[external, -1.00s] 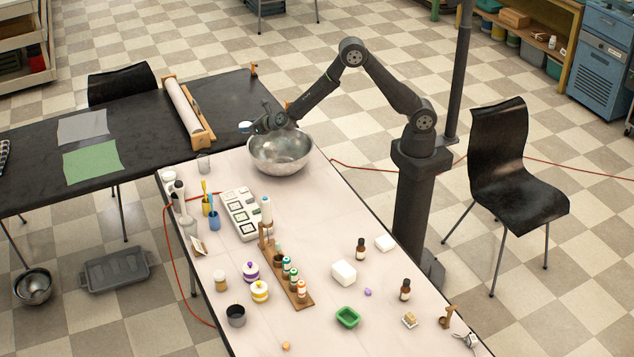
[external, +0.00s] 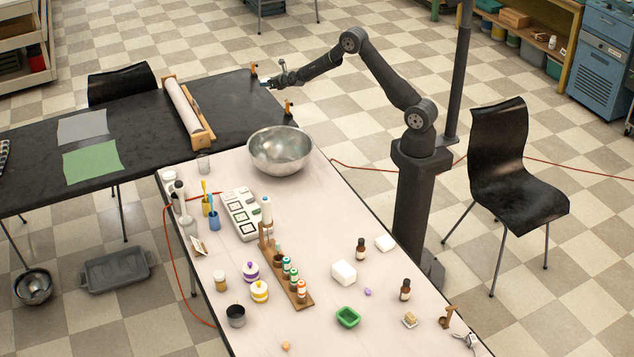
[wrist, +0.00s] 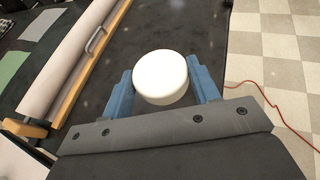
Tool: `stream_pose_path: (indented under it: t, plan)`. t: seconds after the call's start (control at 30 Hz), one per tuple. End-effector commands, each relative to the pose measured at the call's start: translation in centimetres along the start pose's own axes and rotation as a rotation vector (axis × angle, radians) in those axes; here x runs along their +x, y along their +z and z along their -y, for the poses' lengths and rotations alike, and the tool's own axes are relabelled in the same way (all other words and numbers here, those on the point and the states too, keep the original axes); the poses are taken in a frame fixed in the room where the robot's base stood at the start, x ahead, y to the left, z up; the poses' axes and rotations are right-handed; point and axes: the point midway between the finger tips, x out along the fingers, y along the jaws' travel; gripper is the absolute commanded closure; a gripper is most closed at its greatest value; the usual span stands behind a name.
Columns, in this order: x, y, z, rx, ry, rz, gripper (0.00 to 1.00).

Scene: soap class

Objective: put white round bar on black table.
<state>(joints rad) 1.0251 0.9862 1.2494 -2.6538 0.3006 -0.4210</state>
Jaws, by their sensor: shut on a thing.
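The white round bar (wrist: 160,76) sits between the two blue fingers of my gripper (wrist: 163,90) in the wrist view, with a finger against each side. My gripper also shows in the external view (external: 267,85), over the far right end of the black table (external: 228,105). The bar is too small there to make out clearly. The black table (wrist: 205,28) spreads under the bar in the wrist view. Whether the bar touches the tabletop or hangs just above it, I cannot tell.
A paper roll on a wooden holder (external: 188,112) lies left of my gripper. Orange clamps (external: 288,107) grip the table's right edge. A steel bowl (external: 280,150) stands on the pale table (external: 390,290), nearer the camera. The black tabletop around the bar looks clear.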

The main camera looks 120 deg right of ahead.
Motion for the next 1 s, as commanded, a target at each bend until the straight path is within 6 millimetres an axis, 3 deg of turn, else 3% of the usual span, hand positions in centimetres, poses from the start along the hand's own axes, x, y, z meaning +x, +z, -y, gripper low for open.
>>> stream_pose_path:
  t: [0.07,0.3,0.47,1.0]
  plan:
    - [0.4,-0.2,1.2,0.003,-0.008,-0.001,0.72]
    - [1.7,-3.5,0.8,0.001,-0.005,-0.002,0.72]
    - [2.3,-4.6,0.5,0.001,-0.004,0.000,0.72]
    - [7.4,-9.2,-9.5,0.002,-0.003,0.001,0.72]
